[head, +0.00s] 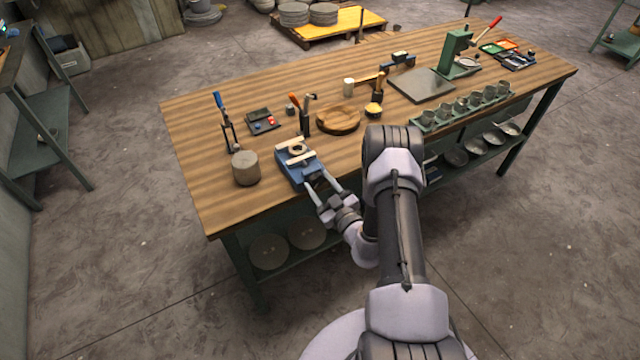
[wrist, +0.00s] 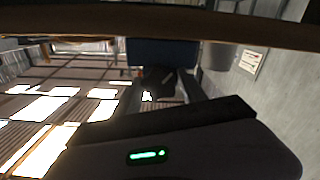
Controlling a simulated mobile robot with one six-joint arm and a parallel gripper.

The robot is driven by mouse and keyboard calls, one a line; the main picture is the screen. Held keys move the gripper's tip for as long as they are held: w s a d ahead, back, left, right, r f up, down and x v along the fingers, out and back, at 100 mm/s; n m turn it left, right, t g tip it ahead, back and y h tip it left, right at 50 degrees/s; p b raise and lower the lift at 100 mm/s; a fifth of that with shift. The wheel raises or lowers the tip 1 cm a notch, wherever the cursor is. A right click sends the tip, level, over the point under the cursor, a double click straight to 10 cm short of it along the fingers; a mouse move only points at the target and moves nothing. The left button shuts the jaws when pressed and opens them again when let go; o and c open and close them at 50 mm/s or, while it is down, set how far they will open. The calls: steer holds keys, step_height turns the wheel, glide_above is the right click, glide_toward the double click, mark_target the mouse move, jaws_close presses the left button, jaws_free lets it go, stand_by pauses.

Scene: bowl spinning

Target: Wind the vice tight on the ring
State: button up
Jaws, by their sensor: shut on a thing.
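The blue vice (head: 293,176) stands at the near edge of the bench, with two pale jaws on top. The ring (head: 298,149), a tan ring-shaped piece, sits between the jaws; I cannot tell how tightly they press on it. My gripper (head: 319,181) is at the vice's front end, its two fingers on either side of the handle. In the wrist view the vice's blue underside (wrist: 162,52) is ahead, and my gripper (wrist: 165,80) is shut on the dark handle (wrist: 163,82) in front of it. The handle is mostly hidden in the head view.
A grey-brown cylinder (head: 245,168) stands left of the vice. Upright tools (head: 305,118) and a round wooden board (head: 339,120) are behind it. A green rack of cups (head: 462,106) lies to the right. The wooden bench (head: 200,170) is bare at its left end.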

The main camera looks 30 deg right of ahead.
stand_by(0.4)
steer(key=o, duration=1.4)
steer(key=shift+c, duration=0.2)
steer(key=s+p, duration=0.1)
steer(key=s, duration=1.6)
steer(key=shift+s+d, duration=0.25)
